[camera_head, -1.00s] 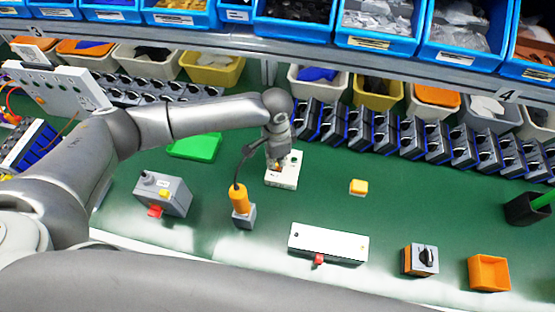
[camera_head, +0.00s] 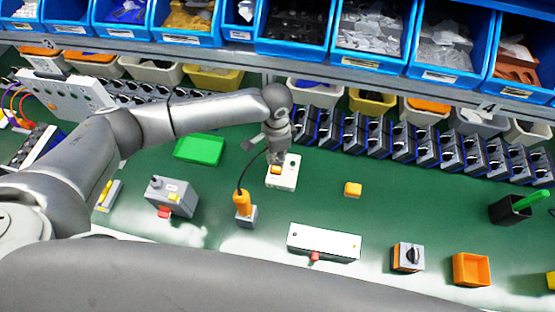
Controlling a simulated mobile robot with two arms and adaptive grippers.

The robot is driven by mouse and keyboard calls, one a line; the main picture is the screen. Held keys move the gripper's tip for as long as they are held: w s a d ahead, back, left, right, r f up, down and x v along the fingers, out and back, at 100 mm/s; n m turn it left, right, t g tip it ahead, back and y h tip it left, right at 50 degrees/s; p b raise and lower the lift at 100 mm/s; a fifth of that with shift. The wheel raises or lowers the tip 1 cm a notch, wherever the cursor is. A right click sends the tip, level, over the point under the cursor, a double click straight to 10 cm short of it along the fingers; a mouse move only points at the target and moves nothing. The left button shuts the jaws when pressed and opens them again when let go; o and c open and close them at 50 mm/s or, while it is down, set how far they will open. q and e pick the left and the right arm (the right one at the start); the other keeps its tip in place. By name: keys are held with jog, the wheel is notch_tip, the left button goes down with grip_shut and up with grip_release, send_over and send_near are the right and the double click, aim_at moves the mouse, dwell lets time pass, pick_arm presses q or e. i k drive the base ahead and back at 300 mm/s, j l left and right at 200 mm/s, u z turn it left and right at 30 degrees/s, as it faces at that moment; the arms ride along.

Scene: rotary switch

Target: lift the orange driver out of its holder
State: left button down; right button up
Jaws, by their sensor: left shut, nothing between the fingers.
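The orange driver (camera_head: 242,202) stands upright in its small grey holder (camera_head: 247,217) on the green bench, with a dark cable rising from its top. My left gripper (camera_head: 277,160) is shut and empty, pointing down above a white switch box (camera_head: 287,178) with an orange part on it. It is beyond the driver and a little to its right, apart from the driver body. Whether the fingertips touch the white box cannot be told. My right gripper is not in view.
A grey box (camera_head: 170,197) with a red part stands left of the driver. A row of dark switches (camera_head: 400,140) lines the back.

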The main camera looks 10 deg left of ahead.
aim_at(242, 200)
jog(key=k+l, duration=0.15)
jog(key=k, duration=0.35)
jog(key=k+l, duration=0.15)
jog(key=k, duration=0.35)
jog(key=k+l, duration=0.15)
jog(key=k, duration=0.3)
